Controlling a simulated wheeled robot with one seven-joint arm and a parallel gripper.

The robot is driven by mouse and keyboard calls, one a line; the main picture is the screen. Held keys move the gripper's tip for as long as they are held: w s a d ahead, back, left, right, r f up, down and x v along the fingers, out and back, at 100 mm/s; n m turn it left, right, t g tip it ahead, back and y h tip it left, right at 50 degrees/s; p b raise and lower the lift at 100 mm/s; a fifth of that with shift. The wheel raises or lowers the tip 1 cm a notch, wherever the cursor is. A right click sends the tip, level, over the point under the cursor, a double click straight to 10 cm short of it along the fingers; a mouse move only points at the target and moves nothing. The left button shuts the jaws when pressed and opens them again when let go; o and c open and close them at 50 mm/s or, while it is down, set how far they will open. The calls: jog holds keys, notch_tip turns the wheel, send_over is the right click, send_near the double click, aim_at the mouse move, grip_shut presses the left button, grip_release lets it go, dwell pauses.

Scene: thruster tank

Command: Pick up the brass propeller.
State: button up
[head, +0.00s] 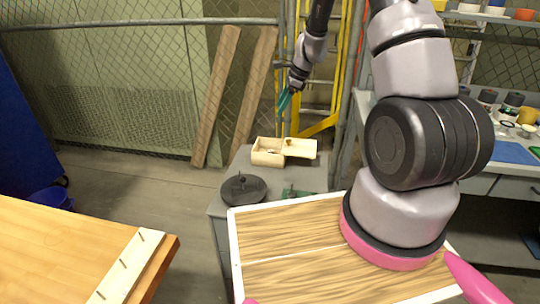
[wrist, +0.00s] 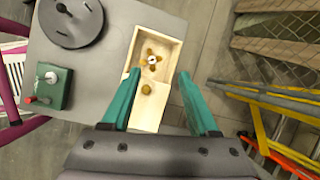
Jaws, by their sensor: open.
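The brass propeller (wrist: 152,60) lies inside a pale wooden box (wrist: 133,48), whose light lid (wrist: 148,112) with a brass knob (wrist: 146,88) is beside the open part. The wooden box (head: 267,158) and lid (head: 301,149) also show in the head view; the propeller is too small to make out there. My gripper (wrist: 158,74) has teal fingers, spread apart and empty. In the wrist view the propeller appears between and slightly beyond the fingertips. In the head view my gripper (head: 284,101) is raised above the box, not touching it.
The box stands on a grey table (head: 315,177). A dark round disc with a handle (head: 243,189) and a green block with knobs (wrist: 50,88) share that table. A yellow ladder (wrist: 270,96) and a mesh fence (head: 130,85) stand behind it.

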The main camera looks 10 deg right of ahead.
jog(key=f+m, duration=0.1)
jog(key=f, duration=0.4)
jog(key=f+m, duration=0.1)
jog(key=f, duration=0.4)
jog(key=w+a+f, duration=0.1)
jog(key=f, duration=0.4)
jog(key=shift+w+m+g, duration=0.1)
jog(key=shift+m+g, duration=0.3)
jog(key=shift+x, duration=3.05)
grip_shut()
